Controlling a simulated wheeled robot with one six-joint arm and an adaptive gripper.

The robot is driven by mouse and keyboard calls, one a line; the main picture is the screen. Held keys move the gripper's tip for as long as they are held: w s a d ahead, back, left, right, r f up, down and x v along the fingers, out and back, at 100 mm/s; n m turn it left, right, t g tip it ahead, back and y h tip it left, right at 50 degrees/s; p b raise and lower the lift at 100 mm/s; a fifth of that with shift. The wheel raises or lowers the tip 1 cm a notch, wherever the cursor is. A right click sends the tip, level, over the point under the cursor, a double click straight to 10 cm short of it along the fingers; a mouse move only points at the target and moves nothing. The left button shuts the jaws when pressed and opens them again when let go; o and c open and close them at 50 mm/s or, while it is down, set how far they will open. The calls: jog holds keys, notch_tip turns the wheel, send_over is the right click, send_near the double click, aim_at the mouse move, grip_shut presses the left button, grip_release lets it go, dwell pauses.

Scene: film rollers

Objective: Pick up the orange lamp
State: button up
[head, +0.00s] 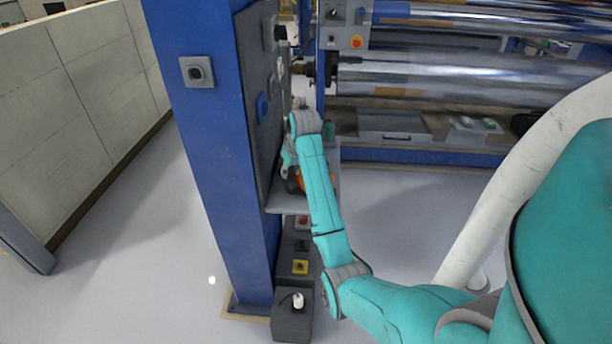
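A small orange object (298,179), which looks like the orange lamp, sits at the grey shelf on the blue machine column. My teal arm covers much of it, so its full shape is hidden. My gripper (289,165) is at the shelf, close beside the orange object and partly behind my forearm. The fingers are too small and hidden to tell whether they are open or shut, or whether they touch the object.
The grey shelf (282,201) juts from the blue column (205,130). Below it are control boxes with a yellow button plate (300,267) and a grey box (292,322). Shiny rollers (450,78) fill the back right. Open floor (400,220) lies right of the shelf.

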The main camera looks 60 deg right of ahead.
aim_at(286, 181)
jog(key=x, duration=0.4)
jog(key=shift+f, duration=0.2)
jog(key=shift+w+x, duration=0.2)
jog(key=shift+x, duration=1.15)
jog(key=shift+w+x, duration=0.2)
jog(key=shift+x, duration=1.2)
jog(key=shift+d+r, duration=0.15)
jog(key=shift+r, duration=0.05)
grip_shut()
